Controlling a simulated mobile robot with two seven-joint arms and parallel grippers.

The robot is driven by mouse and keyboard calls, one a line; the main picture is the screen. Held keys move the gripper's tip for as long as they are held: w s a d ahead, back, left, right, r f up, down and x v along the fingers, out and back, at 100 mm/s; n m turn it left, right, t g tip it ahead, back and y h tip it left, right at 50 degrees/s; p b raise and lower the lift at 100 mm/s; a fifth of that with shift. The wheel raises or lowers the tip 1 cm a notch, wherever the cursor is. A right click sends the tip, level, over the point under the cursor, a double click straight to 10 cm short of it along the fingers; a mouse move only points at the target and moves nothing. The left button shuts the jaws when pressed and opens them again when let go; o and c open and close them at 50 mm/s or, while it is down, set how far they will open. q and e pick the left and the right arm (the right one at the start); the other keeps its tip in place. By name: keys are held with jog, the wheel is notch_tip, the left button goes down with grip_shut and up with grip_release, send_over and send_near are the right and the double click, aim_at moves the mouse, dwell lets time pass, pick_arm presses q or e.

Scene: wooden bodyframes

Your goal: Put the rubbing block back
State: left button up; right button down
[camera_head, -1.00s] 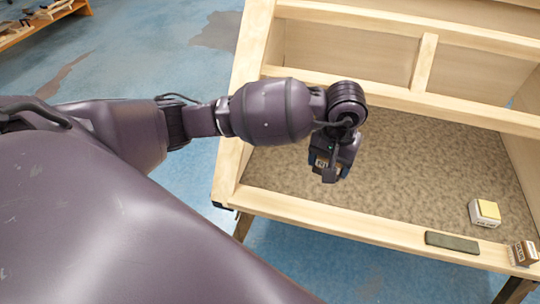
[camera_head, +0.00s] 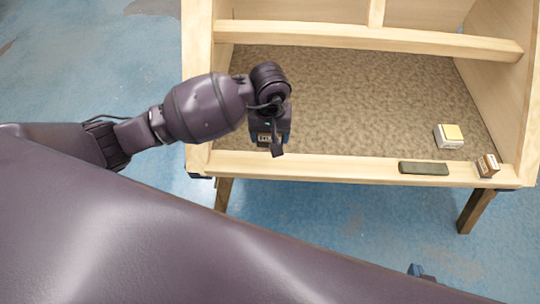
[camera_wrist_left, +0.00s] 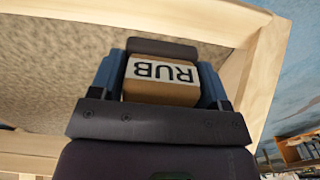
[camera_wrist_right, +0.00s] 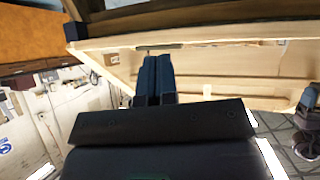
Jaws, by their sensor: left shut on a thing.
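The rubbing block, a tan block with a white face marked "RUB" (camera_wrist_left: 162,80), is between the blue fingers of my left gripper (camera_wrist_left: 162,72). In the head view my left gripper (camera_head: 272,142) is shut on it above the front left part of the wooden bodyframe (camera_head: 330,167), near the front rail. Only a small part of the block shows there, behind the gripper. My right gripper (camera_wrist_right: 156,62) has its fingers together with nothing seen between them, near pale wooden boards in the right wrist view.
A dark flat piece (camera_head: 424,168) and a small brown labelled block (camera_head: 487,166) lie on the right part of the front rail. A white and yellow block (camera_head: 449,137) sits on the speckled floor (camera_head: 350,100) inside the frame. The floor's middle is clear.

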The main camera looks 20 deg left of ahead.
pick_arm(q)
send_over(270, 163)
notch_tip(270, 163, down, 5)
jog(key=shift+f+b, duration=0.2)
jog(key=shift+b, duration=0.1)
jog(key=shift+f, duration=0.75)
notch_tip(270, 163, down, 3)
jog(key=shift+f+b, duration=0.1)
jog(key=shift+b, duration=0.3)
jog(key=shift+f, duration=0.55)
jog(key=o, duration=0.8)
jog(key=shift+c, duration=0.2)
jog(key=shift+o, duration=0.3)
pick_arm(e)
jog(key=shift+w+a+f, duration=0.2)
jog(key=shift+w+f, duration=0.2)
jog(key=shift+s, duration=0.1)
